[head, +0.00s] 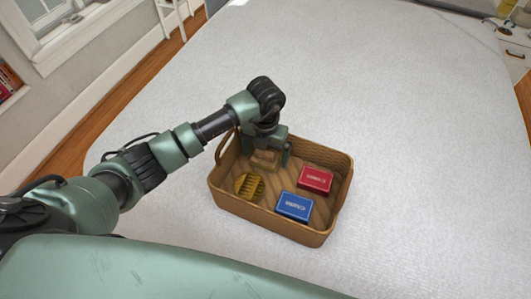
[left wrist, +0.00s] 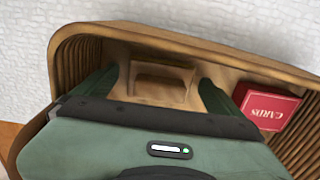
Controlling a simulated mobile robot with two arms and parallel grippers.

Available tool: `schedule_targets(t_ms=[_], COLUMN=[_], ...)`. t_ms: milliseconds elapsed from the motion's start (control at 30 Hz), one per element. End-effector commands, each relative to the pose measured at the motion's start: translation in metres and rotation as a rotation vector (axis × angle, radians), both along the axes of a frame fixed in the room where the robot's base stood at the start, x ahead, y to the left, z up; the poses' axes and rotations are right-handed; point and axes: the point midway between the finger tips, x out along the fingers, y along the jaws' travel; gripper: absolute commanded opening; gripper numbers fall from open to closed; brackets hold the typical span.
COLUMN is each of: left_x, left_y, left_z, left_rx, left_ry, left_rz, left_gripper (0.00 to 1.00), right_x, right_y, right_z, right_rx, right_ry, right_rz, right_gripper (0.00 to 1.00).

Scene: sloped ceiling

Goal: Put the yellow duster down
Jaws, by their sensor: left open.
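My left gripper (head: 268,150) reaches down into a wicker basket (head: 268,222) on the bed. In the left wrist view its two fingers (left wrist: 160,90) are spread apart. A tan, box-like object with a brown part (left wrist: 160,88) rests on the basket floor between them, with a visible gap on each side. This object also shows below the gripper in the head view (head: 264,160). A round, ridged yellow item (head: 248,185) lies at the basket's left. I cannot tell for sure which of these two is the duster. My right gripper is in neither view.
A red card box (head: 315,179) and a blue card box (head: 294,206) lie in the basket's right half. The red one is also in the left wrist view (left wrist: 266,106). The basket walls rise close around the gripper. The pale bed (head: 400,120) is otherwise clear.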

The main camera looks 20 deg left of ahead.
Motion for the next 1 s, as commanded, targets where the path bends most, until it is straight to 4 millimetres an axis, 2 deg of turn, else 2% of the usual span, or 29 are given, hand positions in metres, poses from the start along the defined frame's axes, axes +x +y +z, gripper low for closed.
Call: schedule_targets(t_ms=[167, 267, 600, 700, 833, 1000], left_x=[0.0, 0.002, 0.002, 0.001, 0.001, 0.0], left_y=[0.0, 0.0, 0.0, 0.0, 0.0, 0.0], left_z=[0.006, 0.017, 0.089, 0.105, 0.118, 0.123], left_rx=[0.0, -0.001, 0.0, 0.001, 0.0, 0.0], left_ry=[-0.001, -0.005, -0.006, -0.004, -0.002, 0.0], left_rz=[0.0, -0.002, -0.001, 0.0, 0.0, 0.0], left_gripper=[0.98, 0.98, 0.98, 0.98, 0.98, 0.98], right_x=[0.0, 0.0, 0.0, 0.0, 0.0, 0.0], right_y=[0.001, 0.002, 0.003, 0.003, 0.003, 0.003], right_z=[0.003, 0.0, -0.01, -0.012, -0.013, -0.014], right_rx=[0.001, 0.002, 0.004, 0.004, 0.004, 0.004], right_ry=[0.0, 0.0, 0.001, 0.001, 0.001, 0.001], right_rz=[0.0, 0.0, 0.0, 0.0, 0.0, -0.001], right_gripper=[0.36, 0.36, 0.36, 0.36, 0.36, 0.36])
